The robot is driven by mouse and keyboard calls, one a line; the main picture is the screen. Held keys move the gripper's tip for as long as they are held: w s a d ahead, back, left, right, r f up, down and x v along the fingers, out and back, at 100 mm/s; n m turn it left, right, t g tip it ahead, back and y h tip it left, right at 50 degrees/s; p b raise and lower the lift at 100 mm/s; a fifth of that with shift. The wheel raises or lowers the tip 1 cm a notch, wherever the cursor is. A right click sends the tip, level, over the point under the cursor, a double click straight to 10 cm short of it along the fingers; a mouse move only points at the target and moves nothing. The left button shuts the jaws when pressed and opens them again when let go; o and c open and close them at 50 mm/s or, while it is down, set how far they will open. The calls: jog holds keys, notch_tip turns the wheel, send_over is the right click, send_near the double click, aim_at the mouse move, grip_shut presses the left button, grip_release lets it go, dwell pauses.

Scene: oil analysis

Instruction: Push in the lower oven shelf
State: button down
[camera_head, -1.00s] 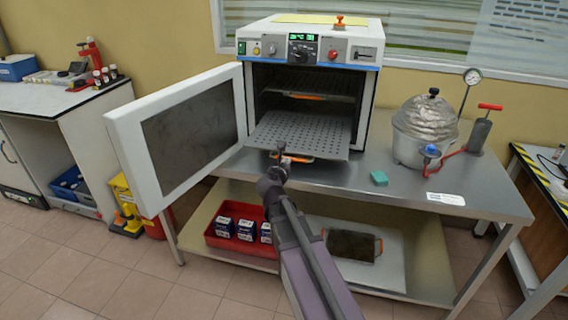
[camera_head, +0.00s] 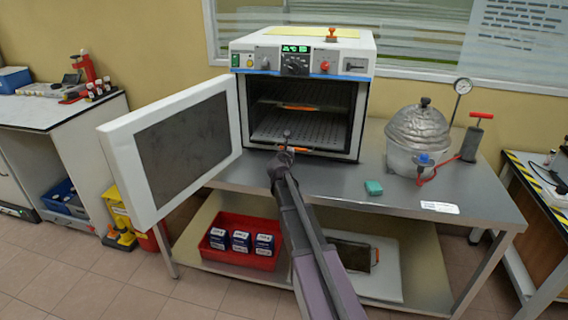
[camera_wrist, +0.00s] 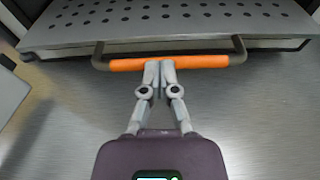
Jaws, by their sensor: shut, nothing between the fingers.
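The white oven (camera_head: 300,65) stands on the metal bench with its door (camera_head: 175,150) swung wide open to the left. The lower oven shelf (camera_head: 300,128), a perforated metal plate, lies inside the chamber with its front edge near the opening. Its orange handle (camera_wrist: 168,63) spans the front in the wrist view. My gripper (camera_wrist: 159,66) is shut and empty, its fingertips at the middle of the handle, seemingly touching it. In the head view my gripper (camera_head: 286,140) partly covers the handle. The upper shelf (camera_head: 300,97) is inside, above.
A silver-topped vessel (camera_head: 417,135) with a gauge and a hand pump (camera_head: 472,138) stands right of the oven. A red tray (camera_head: 215,250) with boxes is below. The bench front is mostly clear.

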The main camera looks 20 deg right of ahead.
aim_at(296, 136)
jog(key=x, duration=0.4)
jog(key=r+x, duration=0.1)
jog(key=x, duration=0.3)
jog(key=r+x, duration=0.1)
jog(key=x, duration=0.3)
jog(key=shift+w+r, duration=0.15)
jog(key=shift+w, duration=0.1)
jog(key=shift+w+d+r, duration=0.1)
jog(key=shift+w+d, duration=0.1)
jog(key=shift+w, duration=0.05)
jog(key=shift+w, duration=0.1)
jog(key=p+v, duration=0.2)
jog(key=v, duration=1.2)
jog(key=shift+s+p, duration=0.4)
jog(key=shift+a, duration=0.1)
